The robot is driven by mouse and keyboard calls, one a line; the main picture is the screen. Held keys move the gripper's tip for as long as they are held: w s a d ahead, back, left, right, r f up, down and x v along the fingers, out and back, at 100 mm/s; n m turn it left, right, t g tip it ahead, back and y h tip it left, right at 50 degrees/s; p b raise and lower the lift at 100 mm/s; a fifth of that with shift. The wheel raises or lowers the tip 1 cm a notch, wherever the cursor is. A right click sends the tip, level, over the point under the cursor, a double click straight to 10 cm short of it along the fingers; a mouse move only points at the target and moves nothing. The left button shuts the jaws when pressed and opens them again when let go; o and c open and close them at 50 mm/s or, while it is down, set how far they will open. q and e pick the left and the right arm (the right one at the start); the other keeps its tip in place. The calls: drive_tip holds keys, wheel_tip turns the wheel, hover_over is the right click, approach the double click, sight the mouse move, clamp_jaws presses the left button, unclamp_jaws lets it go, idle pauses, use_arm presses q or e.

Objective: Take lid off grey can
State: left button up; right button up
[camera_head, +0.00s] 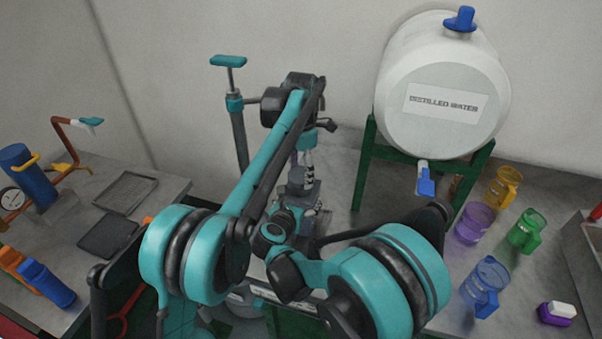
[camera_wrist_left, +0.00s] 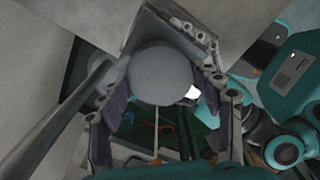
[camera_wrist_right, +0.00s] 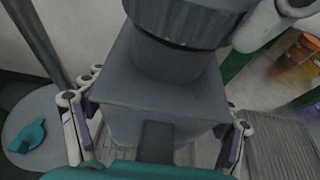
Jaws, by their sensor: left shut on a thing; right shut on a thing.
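The grey can (camera_wrist_right: 150,85) has a square body and a neck, and stands between the fingers of my right gripper (camera_wrist_right: 155,135), which is shut on its body. A dark grey ribbed round lid (camera_wrist_right: 185,18) is at the top of the neck. In the left wrist view the smooth round lid top (camera_wrist_left: 160,75) lies between the fingers of my left gripper (camera_wrist_left: 165,100), shut on it from above. In the head view the can (camera_head: 298,188) is small and partly hidden by my arms. I cannot tell whether the lid is loose from the neck.
A white distilled water tank (camera_head: 440,135) stands on a green frame at the back right. Several coloured jugs, one of them blue (camera_head: 485,285), stand on the right counter. A grey tray (camera_head: 125,192) and a blue bottle (camera_head: 47,283) are on the left. A pump-like post (camera_head: 238,130) rises behind my left arm.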

sight(301, 174)
use_arm(q)
drive_tip(key=shift+r, duration=2)
use_arm(e)
drive_tip(key=o, duration=2.3)
